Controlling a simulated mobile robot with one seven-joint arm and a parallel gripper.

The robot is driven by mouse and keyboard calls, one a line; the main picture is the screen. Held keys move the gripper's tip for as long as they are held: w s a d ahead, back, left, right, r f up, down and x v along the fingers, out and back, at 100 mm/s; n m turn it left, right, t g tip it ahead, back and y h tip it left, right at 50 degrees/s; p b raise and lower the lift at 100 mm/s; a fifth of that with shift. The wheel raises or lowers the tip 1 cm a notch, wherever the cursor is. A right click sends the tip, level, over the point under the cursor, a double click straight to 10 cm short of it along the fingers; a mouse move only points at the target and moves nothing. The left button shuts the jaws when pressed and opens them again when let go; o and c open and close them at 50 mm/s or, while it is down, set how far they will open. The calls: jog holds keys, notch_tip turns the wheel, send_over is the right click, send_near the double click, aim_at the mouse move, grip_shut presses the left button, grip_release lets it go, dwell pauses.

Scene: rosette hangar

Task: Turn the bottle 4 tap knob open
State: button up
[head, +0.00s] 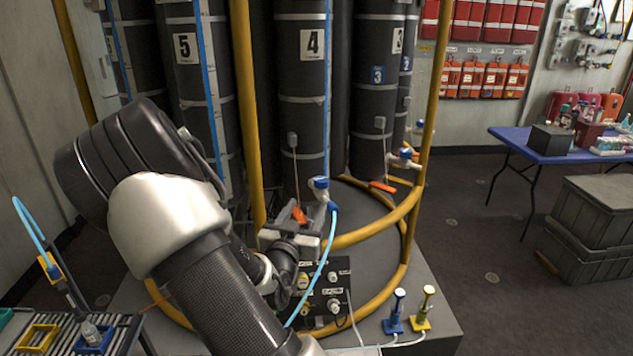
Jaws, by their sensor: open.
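Bottle 4 (305,95) is a tall black cylinder with grey straps and a white "4" label, standing at the back middle. Low in front of it is its tap, with a blue and white fitting (319,189) and an orange knob (299,215). A light blue hose (323,265) runs down from the fitting. My gripper (298,222) is open, its jaws close around or beside the orange knob. I cannot tell whether they touch it. My arm hides part of the gripper and the lower part of bottle 5 (187,75).
Yellow rails (395,212) ring the bottles on a grey plinth. A black control box (329,292) stands below my gripper. Blue (396,308) and yellow (425,305) upright fittings stand on the plinth's front. Bottle 3's orange tap knob (383,187) is to the right. A blue table (520,140) stands far right.

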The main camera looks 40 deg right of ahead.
aim_at(320, 183)
jog(key=x, duration=1.6)
jog(key=shift+d, duration=0.15)
jog(key=c, duration=1.1)
jog(key=shift+o, duration=0.2)
